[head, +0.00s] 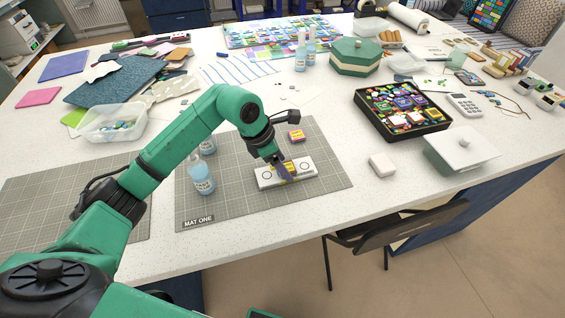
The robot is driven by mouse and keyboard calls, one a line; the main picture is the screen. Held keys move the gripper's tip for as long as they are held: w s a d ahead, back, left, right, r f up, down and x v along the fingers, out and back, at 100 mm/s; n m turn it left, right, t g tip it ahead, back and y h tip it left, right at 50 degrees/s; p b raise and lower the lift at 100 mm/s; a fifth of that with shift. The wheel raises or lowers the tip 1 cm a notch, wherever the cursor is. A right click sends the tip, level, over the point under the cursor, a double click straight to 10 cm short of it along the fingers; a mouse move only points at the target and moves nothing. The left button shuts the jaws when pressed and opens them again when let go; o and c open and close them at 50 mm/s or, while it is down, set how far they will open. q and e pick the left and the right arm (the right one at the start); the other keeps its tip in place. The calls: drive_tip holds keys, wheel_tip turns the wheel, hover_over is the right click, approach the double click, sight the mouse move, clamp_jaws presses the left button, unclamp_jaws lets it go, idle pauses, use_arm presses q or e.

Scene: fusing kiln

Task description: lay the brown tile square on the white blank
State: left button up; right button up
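My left gripper (284,170) points down over a white plate (309,171) with a dark ring near each end, lying on the grey mat. The fingertips are at the plate's middle, beside a small yellow patch. They are too small to show whether they are open or shut, or hold anything. I cannot make out a brown tile under or between them. I cannot tell whether this plate is the white blank; a small plain white block (382,164) lies to the right, off the mat. My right gripper is not in view.
On the mat (225,207), labelled MAT ONE, stand blue-liquid bottles (201,178) left of the plate and a small pink-and-yellow block (296,135) behind it. A black tray (403,110) of colourful pieces and a lidded white dish (462,152) are at right. The mat's front is clear.

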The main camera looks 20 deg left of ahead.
use_arm(q)
drive_tip(key=shift+r, duration=0.2)
drive_tip(key=b+v, duration=0.2)
drive_tip(key=v, duration=1)
drive_tip(key=shift+w, duration=0.15)
